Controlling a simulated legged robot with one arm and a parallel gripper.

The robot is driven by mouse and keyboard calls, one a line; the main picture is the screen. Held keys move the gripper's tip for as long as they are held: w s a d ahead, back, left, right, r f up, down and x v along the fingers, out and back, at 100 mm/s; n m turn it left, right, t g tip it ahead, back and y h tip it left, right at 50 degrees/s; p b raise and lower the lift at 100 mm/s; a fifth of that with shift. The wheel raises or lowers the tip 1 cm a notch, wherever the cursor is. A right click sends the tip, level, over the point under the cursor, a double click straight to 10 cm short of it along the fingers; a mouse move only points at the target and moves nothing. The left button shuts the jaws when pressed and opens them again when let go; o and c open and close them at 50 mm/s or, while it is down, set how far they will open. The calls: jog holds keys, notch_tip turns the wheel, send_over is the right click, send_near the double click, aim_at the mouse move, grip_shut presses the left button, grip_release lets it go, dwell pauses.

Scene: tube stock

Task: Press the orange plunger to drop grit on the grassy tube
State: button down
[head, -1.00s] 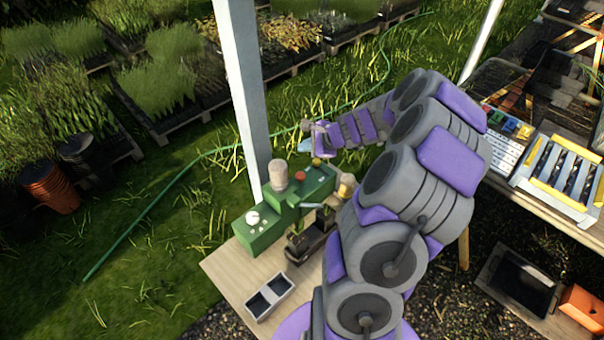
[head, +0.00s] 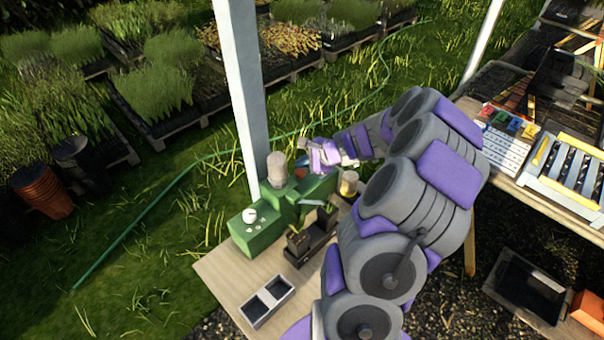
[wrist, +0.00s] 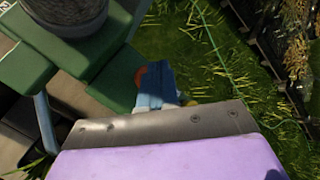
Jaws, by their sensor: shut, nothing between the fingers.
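The green grit machine (head: 258,226) stands on the wooden bench.
A grey two-part tray (head: 266,299) lies at the bench's front left. A tan-topped jar (head: 348,184) stands right of the machine. A white post (head: 243,90) rises behind it. A second bench with a roller rack (head: 568,170) is at the right.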

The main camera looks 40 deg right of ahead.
jog(key=shift+a+r, duration=0.1)
jog(key=shift+a, duration=0.4)
jog(key=shift+d, duration=0.7)
jog(key=shift+a, duration=0.55)
jog(key=shift+d, duration=0.1)
jog(key=shift+d, duration=0.35)
jog(key=shift+a, duration=0.35)
jog(key=shift+d, duration=0.15)
